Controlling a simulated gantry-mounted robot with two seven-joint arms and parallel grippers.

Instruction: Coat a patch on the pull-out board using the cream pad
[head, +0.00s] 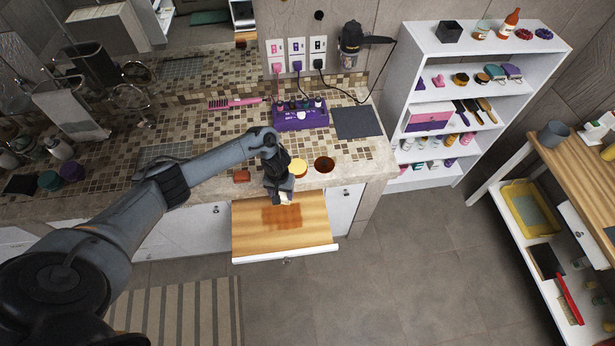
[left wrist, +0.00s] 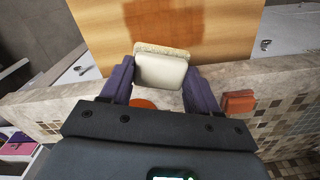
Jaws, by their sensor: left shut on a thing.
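The wooden pull-out board (head: 317,235) stands out from under the counter and also shows in the wrist view (left wrist: 105,40). A darker brown, wet-looking patch (head: 282,217) lies on its left-middle part; its edge also shows in the left wrist view (left wrist: 230,70). My left gripper (head: 279,192) is shut on the cream pad (left wrist: 161,70), a pale block between the two fingers. It is over the board's counter-side edge, just behind the patch. I cannot tell whether the pad touches the wood. My right gripper is not in view.
On the counter edge near my gripper are a brick-red block (head: 242,176), a yellow round item (head: 298,168) and a dark brown bowl (head: 324,164). A purple case (head: 300,117) and a grey mat (head: 357,122) lie behind. A white shelf (head: 433,150) stands right.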

